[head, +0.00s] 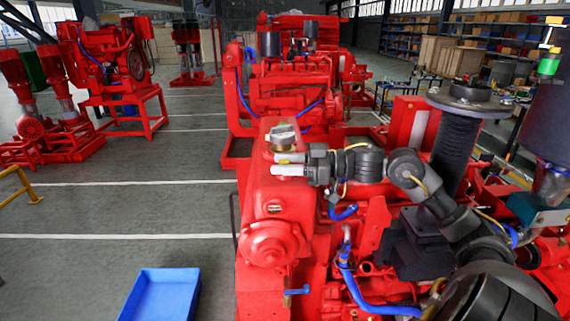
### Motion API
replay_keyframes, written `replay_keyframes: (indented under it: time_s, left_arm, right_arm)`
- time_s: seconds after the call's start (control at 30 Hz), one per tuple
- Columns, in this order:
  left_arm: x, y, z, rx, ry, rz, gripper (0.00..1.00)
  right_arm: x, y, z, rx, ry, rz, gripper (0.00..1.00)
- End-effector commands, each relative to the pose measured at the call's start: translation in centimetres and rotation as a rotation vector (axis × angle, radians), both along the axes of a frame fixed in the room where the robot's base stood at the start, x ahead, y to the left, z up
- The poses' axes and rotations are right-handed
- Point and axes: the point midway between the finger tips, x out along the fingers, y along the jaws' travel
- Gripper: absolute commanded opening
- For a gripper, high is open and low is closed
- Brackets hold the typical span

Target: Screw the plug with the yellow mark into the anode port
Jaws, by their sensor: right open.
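My right gripper (281,164) reaches in from the lower right over the red engine (266,188). Its two pale fingers point left, apart, with nothing seen between them. They are close to a round silver cap (284,137) on top of the engine's front housing, just below it in the picture. I cannot tell whether they touch anything. I cannot make out a plug with a yellow mark for certain, nor which opening is the anode port. My left gripper is not in view.
An open blue bin (162,296) stands at the lower left. Blue hoses (352,282) run along the engine near my arm. A black ribbed column (456,150) rises at the right. More red pumpsets (110,65) stand behind; the left floor has clear room.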

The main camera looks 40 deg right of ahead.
Motion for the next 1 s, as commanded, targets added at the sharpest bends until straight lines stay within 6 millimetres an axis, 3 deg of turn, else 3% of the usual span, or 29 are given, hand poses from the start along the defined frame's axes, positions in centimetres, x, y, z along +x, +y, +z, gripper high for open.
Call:
replay_keyframes:
  time_s: [0.2, 0.7, 1.0]
  left_arm:
    - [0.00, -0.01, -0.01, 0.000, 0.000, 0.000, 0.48]
    - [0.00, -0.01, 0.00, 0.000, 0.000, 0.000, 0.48]
    - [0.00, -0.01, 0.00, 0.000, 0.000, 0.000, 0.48]
  right_arm:
    - [0.04, -0.05, 0.09, -0.001, -0.001, 0.155, 0.40]
    - [-0.01, -0.01, 0.05, -0.001, 0.000, 0.171, 0.39]
    - [0.00, -0.03, 0.06, 0.000, -0.001, 0.170, 0.00]
